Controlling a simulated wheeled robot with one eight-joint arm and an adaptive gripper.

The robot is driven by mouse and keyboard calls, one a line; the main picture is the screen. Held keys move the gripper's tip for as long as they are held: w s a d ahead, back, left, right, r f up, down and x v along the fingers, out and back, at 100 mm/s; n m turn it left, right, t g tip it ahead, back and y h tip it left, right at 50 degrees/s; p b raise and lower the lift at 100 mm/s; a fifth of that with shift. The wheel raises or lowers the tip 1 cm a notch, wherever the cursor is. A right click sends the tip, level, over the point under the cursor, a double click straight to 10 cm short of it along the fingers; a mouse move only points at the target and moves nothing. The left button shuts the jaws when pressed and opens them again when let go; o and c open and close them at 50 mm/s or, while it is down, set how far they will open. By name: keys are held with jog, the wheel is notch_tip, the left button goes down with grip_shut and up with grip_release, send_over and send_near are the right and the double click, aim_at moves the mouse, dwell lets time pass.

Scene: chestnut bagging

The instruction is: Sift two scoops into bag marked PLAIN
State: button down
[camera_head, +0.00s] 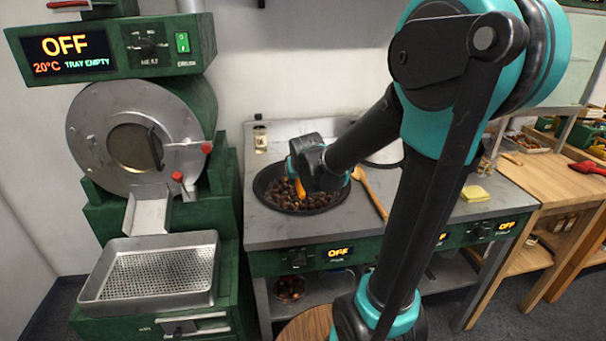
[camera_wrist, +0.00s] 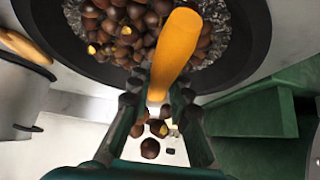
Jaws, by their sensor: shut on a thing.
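My gripper (camera_head: 308,172) is over the wide black pan (camera_head: 268,200) on the steel counter. In the wrist view my gripper (camera_wrist: 155,96) is shut on an orange handle (camera_wrist: 174,45); the orange also shows in the head view (camera_head: 301,189). The tool's working end cannot be made out. Brown chestnuts (camera_wrist: 118,28) fill the pan (camera_wrist: 262,22), some with pale yellow cuts, among grey grainy material. Several chestnuts (camera_wrist: 150,148) show beyond the fingers against a pale background; whether they are falling or resting cannot be told. No bag marked PLAIN is visible.
A green roaster (camera_head: 140,130) reading OFF and TRAY EMPTY stands left, with an empty perforated tray (camera_head: 150,275). A wooden spoon (camera_head: 369,190) lies right of the pan. A small jar (camera_head: 260,138) stands behind it. A yellow sponge (camera_head: 474,193) and a wooden table (camera_head: 548,178) are further right.

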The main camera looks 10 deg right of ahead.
jog(key=shift+d, duration=0.1)
jog(key=shift+d, duration=2.4)
jog(key=shift+a, duration=2.5)
jog(key=d, duration=0.5)
jog(key=shift+a, duration=0.1)
jog(key=shift+a, duration=2.4)
